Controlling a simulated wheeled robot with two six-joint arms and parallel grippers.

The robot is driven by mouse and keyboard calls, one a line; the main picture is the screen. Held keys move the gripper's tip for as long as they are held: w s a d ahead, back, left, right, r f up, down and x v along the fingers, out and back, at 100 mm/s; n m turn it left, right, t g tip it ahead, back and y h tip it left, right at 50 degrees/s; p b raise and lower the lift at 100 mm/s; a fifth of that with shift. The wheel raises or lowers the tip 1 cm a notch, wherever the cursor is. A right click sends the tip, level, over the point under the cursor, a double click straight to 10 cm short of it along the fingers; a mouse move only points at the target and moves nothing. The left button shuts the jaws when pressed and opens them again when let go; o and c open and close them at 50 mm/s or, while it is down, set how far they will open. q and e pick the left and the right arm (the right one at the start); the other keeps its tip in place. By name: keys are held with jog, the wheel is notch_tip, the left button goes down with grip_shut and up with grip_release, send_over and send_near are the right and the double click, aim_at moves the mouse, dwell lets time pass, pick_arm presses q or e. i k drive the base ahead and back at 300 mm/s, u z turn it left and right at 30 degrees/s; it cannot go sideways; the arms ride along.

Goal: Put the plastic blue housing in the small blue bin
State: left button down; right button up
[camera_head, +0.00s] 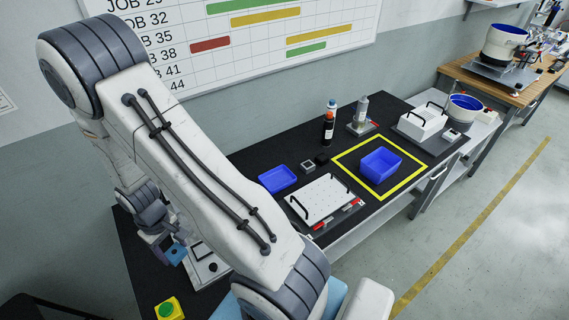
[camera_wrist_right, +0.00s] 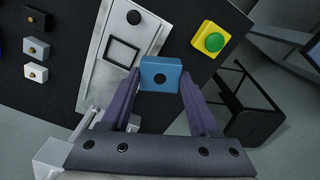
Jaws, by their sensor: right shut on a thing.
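My right gripper (camera_head: 172,247) is at the near left of the black bench, with the plastic blue housing (camera_head: 176,254) at its fingertips. In the right wrist view its purple fingers (camera_wrist_right: 160,85) are closed on the sides of the housing (camera_wrist_right: 160,73), a light blue block with a dark round hole. The housing is over or beside a pale fixture plate (camera_wrist_right: 118,50); the gap is hard to judge. A deep blue bin (camera_head: 381,165) stands inside a yellow square on the bench. A shallower blue tray (camera_head: 278,179) lies farther left. My left gripper does not show.
A white plate with black handles (camera_head: 325,199) lies between the tray and the bin. Bottles (camera_head: 328,125) stand behind. A green button on a yellow box (camera_head: 169,309) is at the near end. Several small blocks (camera_wrist_right: 36,48) lie left in the wrist view. My arm hides much of the bench.

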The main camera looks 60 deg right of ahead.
aim_at(378, 171)
jog(key=u, duration=1.75)
jog(key=k, duration=1.8)
jog(key=z, duration=2.35)
jog(key=i, duration=0.55)
jog(key=z, duration=0.05)
